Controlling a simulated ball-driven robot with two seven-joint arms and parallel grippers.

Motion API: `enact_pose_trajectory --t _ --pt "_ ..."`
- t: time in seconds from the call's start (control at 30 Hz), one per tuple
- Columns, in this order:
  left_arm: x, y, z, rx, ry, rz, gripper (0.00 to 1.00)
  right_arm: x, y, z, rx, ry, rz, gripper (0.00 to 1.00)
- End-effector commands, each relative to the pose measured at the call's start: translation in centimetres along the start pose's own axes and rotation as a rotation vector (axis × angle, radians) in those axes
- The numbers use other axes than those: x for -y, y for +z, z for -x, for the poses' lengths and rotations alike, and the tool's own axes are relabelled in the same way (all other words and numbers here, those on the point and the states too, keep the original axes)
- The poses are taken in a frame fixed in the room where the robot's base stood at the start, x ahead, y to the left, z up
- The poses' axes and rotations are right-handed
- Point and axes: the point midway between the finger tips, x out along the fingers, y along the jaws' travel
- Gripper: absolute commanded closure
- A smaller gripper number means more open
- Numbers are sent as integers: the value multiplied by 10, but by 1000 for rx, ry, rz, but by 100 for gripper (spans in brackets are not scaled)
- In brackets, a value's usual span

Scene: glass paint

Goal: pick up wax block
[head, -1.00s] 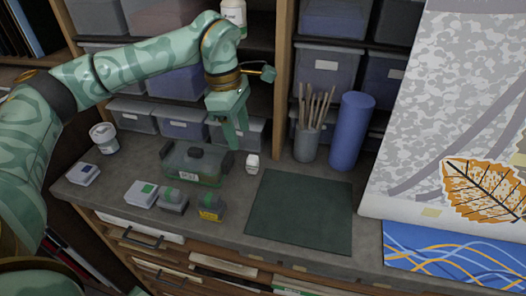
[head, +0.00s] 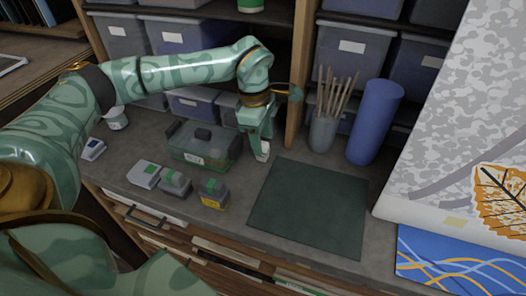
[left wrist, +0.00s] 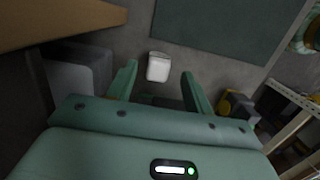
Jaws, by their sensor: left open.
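The wax block looks like a small white block (head: 263,151) standing on the grey worktop, between the green-lidded clear box and the dark green mat. In the left wrist view the white block (left wrist: 158,67) lies just ahead of the fingertips, roughly between them. My left gripper (head: 256,150) points down right at the block and partly hides it in the head view. In the left wrist view the left gripper (left wrist: 158,82) is open, with nothing held between its fingers. My right gripper is not in view.
A clear box (head: 205,150) stands left of the gripper, with small boxes (head: 175,183) in front. A dark green mat (head: 308,208) lies flat to the right. A brush cup (head: 323,132) and blue roll (head: 376,122) stand behind it. Grey bins (head: 352,52) fill the shelves.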

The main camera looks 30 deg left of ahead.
Motion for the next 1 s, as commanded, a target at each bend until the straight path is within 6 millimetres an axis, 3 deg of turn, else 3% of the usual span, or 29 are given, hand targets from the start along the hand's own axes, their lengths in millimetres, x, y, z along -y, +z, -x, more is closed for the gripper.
enact_pose_trajectory --t 0.23,0.53,0.57,0.7,0.73,1.0 --pt "-2 -2 -41 0 -4 -1 49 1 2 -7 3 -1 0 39" --pt "-2 -3 -47 -1 -1 0 49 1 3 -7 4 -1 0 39" --pt "-2 -3 -47 -1 -1 0 55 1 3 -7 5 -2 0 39" --pt "-2 -2 -47 -1 -2 0 94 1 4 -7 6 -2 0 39" --pt "-2 -2 -47 -1 -2 0 98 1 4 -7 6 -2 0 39" --pt "-2 -2 -46 0 -1 0 100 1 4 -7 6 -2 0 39"
